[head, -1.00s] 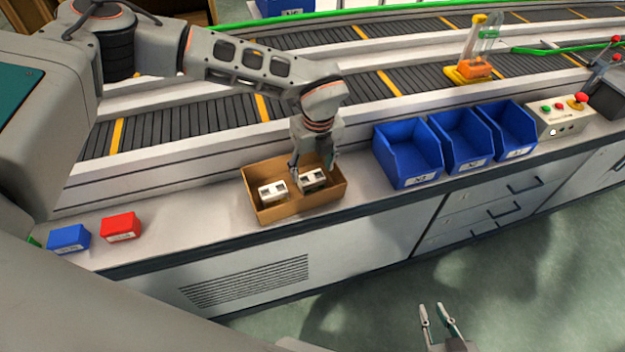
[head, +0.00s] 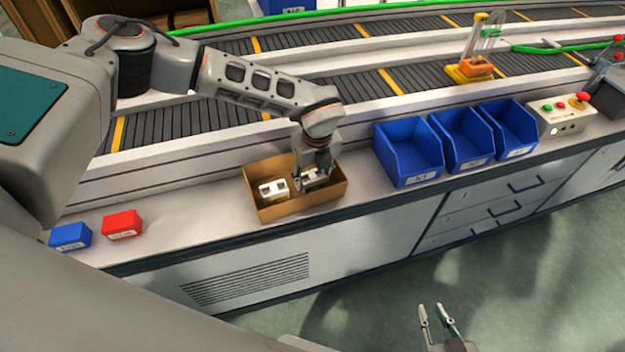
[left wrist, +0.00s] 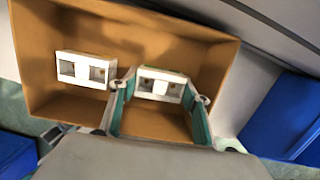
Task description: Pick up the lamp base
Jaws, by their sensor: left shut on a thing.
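Two white lamp bases lie in an open cardboard box (head: 285,215) on the counter. The left lamp base (head: 272,190) lies free in the box; it also shows in the left wrist view (left wrist: 86,70). My left gripper (head: 314,182) reaches down into the box and is shut on the right lamp base (left wrist: 162,84), with a finger at each end of it. In the head view the gripper partly hides that base. I cannot tell whether it is lifted off the box floor. My right gripper (head: 436,318) is open and empty over the floor, in front of the counter.
Three blue bins (head: 410,165) stand right of the box. A red box (head: 122,225) and a small blue box (head: 70,237) lie at the left. The conveyor (head: 350,85) runs behind, with an orange and yellow fixture (head: 470,70) beyond. A button box (head: 560,117) stands at the right.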

